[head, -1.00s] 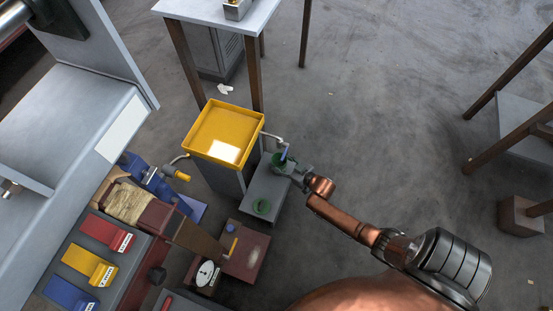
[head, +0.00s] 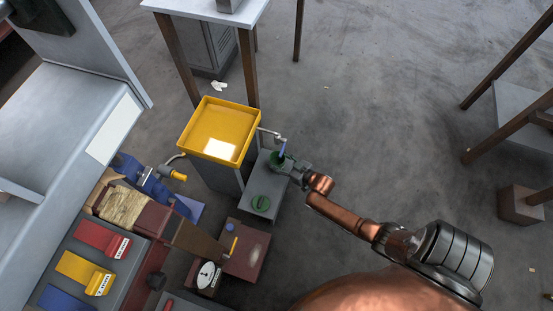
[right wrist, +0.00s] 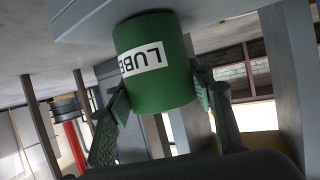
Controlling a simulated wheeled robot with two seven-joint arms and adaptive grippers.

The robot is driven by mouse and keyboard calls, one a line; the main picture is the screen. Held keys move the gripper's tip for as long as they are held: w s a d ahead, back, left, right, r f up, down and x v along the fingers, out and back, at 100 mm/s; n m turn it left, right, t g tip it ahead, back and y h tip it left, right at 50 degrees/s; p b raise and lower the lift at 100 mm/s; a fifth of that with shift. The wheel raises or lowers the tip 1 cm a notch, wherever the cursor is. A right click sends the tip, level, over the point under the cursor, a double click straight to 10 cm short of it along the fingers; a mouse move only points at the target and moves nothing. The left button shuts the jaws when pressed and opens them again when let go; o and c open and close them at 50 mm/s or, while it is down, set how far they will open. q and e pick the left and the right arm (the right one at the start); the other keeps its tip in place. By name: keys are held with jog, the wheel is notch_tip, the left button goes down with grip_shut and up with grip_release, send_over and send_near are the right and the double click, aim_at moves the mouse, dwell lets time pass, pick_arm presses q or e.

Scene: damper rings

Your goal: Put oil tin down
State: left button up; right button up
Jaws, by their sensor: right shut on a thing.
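The oil tin (right wrist: 152,92) is a green cylinder with a white label reading "LUBE" in the right wrist view. In the head view the tin (head: 276,158) is small, with a thin blue part sticking up at it. My right gripper (head: 287,166) is shut on the tin, one finger on each side of it in the right wrist view (right wrist: 160,95). In the head view it is over the far part of a grey slab (head: 266,182). The tin's top end in the wrist picture meets a pale grey surface; I cannot tell if they touch. My left gripper is out of view.
A yellow tray (head: 187,141) on a grey cabinet stands just left. A bench with red, yellow and blue bins (head: 85,273) is at lower left. Open floor (head: 400,120) lies right.

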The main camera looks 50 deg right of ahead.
jog(key=shift+f, duration=0.25)
dwell(0.5)
jog(key=o, duration=1.3)
jog(key=shift+o, duration=0.2)
jog(key=v, duration=1.2)
grip_shut()
dwell(1.1)
